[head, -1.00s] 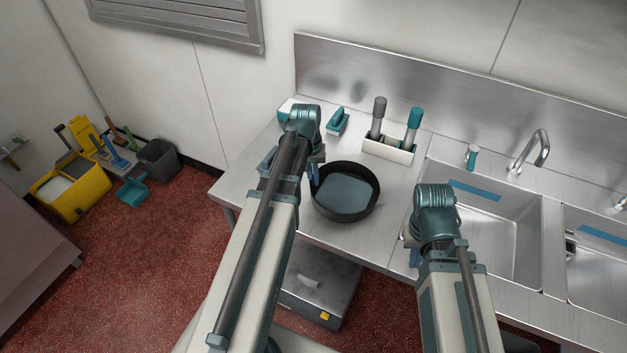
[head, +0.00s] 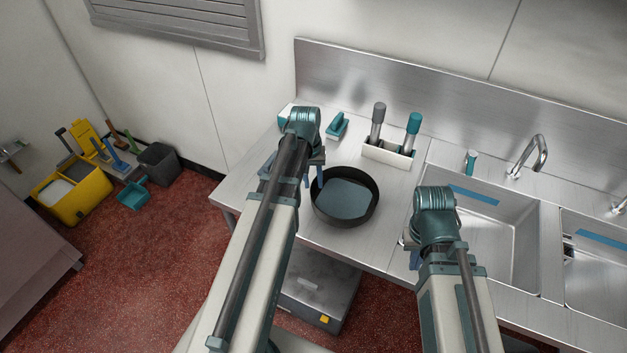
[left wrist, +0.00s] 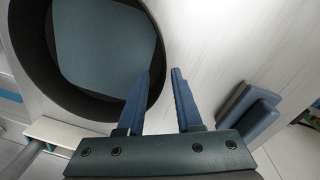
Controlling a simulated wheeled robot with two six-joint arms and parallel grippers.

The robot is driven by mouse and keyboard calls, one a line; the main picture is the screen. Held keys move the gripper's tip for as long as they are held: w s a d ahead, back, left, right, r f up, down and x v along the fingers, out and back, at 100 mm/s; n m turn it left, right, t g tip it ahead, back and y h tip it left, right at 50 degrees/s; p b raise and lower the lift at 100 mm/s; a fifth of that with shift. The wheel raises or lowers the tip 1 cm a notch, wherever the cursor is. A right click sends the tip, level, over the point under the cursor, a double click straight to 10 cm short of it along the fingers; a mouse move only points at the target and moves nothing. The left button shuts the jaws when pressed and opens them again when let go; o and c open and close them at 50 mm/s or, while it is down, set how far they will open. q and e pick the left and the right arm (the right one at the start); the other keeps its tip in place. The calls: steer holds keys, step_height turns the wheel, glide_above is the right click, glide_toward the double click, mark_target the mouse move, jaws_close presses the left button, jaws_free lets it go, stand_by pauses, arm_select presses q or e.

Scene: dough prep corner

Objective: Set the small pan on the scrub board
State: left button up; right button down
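A round dark pan (head: 372,207) stands on the steel counter, with a flat blue-grey rounded square (head: 343,199) inside its rim. I cannot tell whether that square is the scrub board; no other board is clear. The left wrist view shows the pan's dark wall (left wrist: 30,60) and the square (left wrist: 105,45) large. My left gripper (left wrist: 161,72) is open and empty at the pan's rim, one finger on the inner side and one outside; contact is unclear. My right gripper (head: 414,260) is over the counter left of the sink, its fingers mostly hidden.
A white holder (head: 387,153) with two upright handled tools and a teal brush (head: 337,126) stand behind the pan. A sink (head: 505,235) is to the right. Blue blocks (left wrist: 248,108) lie near my left gripper. Counter in front of the pan is bare.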

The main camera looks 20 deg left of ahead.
arm_select(q)
step_height(320, 180, up, 11)
steer(key=p, duration=1)
steer(key=s+d+m+y, duration=0.1)
steer(key=s+d+m, duration=0.3)
steer(key=s+d, duration=0.3)
steer(key=s+d+m+y, duration=0.1)
steer(key=s+d+m, duration=0.3)
steer(key=d, duration=1)
steer(key=s, duration=0.3)
steer(key=shift+g, duration=0.3)
steer(key=shift+f, duration=0.1)
